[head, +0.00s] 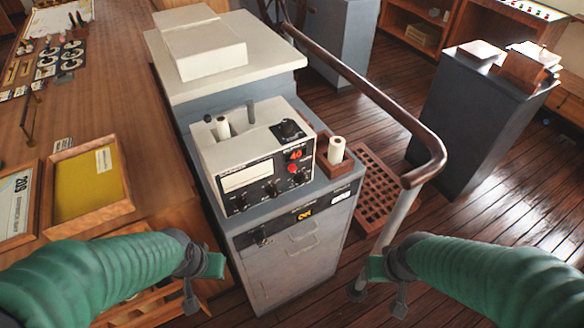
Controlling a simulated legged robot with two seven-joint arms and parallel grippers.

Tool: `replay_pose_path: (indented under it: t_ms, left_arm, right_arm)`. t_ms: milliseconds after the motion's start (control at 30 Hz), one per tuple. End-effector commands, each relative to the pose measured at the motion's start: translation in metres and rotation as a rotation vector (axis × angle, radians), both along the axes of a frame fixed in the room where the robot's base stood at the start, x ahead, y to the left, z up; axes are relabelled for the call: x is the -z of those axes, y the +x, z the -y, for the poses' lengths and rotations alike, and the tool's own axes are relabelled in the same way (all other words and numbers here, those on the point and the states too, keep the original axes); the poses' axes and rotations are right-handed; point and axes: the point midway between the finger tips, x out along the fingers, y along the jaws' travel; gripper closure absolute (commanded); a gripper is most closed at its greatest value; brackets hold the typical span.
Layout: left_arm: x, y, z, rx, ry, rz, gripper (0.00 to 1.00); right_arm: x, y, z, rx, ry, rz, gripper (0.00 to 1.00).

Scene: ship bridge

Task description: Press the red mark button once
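A cream instrument box (255,160) stands on a grey cabinet in the middle of the head view. On the right of its front panel is a small round red button (292,168), just below a red patch marked 40 (295,155). My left gripper (213,266) is in front of the cabinet's lower left, below and left of the button. My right gripper (377,269) is beyond the cabinet's right side, below and right of the button. Both are apart from the panel. The finger gaps cannot be made out. Nothing covers the button.
A wooden holder with a white roll (336,151) sits right of the box. A curved wooden handrail (405,118) on a pale post rises close to my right gripper. A wooden desk (150,170) with framed papers fills the left. A dark cabinet (470,120) stands at right.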

Motion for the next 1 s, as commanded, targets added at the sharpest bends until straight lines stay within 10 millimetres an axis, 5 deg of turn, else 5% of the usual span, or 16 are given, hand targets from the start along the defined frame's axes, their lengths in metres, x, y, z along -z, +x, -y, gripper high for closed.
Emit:
replay_pose_path:
  t_ms: [167, 1000]
  left_arm:
    - [0.0, 0.0, 0.0001, 0.0, 0.0, 0.0, 1.0]
    - [0.0, 0.0001, 0.0, 0.0, 0.0, 0.0, 1.0]
  right_arm:
    - [0.0, 0.0, 0.0001, 0.0, 0.0, 0.0, 0.51]
    - [0.0, 0.0, 0.0, 0.0, 0.0, 0.0, 0.51]
